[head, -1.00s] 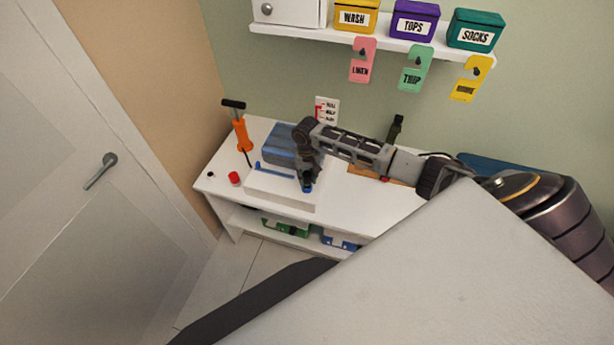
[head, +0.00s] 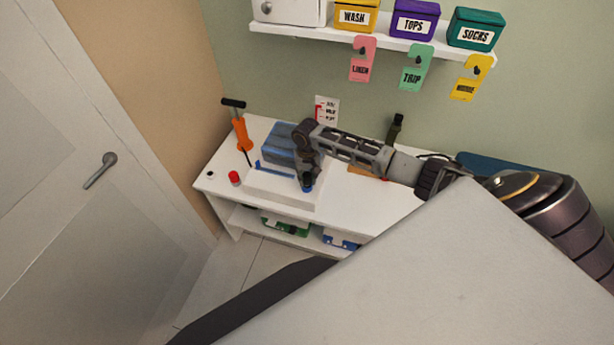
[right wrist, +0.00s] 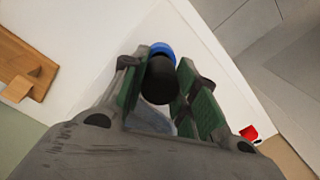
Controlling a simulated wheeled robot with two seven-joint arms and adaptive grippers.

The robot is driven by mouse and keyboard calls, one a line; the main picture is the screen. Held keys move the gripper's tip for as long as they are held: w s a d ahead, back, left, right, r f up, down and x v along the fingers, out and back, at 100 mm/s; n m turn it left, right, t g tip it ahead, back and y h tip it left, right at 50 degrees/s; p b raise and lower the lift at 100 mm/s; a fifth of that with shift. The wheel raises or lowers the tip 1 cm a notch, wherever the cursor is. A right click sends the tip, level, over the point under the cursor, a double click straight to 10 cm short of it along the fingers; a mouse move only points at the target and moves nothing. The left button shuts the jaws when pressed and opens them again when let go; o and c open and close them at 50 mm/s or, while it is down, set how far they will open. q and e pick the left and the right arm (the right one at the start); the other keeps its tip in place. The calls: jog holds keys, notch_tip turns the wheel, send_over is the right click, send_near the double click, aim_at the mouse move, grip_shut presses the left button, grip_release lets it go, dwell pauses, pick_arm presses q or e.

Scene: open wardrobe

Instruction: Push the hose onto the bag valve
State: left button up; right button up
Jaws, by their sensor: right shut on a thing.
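My right gripper (head: 307,181) is over the front right of a white raised board on the bench. In the right wrist view the right gripper (right wrist: 164,90) has its green pads on both sides of a black cylindrical piece, which looks like the hose end (right wrist: 160,82). A blue round part, probably the bag valve (right wrist: 161,49), shows right behind it; I cannot tell whether the two are joined. The blue bag (head: 280,145) lies at the back of the board, partly hidden by my arm. My left gripper is not in view.
An orange pump (head: 240,133) with a black handle stands at the bench's left, near a red cap (head: 234,177). A dark bottle (head: 395,128) stands at the back right. A shelf (head: 340,37) with labelled boxes and hanging tags is above. The bench's front right is clear.

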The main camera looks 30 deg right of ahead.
aim_at(307, 174)
jog(key=shift+f, duration=1.05)
jog(key=o, duration=1.2)
jog(key=shift+r, duration=0.1)
jog(key=shift+r, duration=5.85)
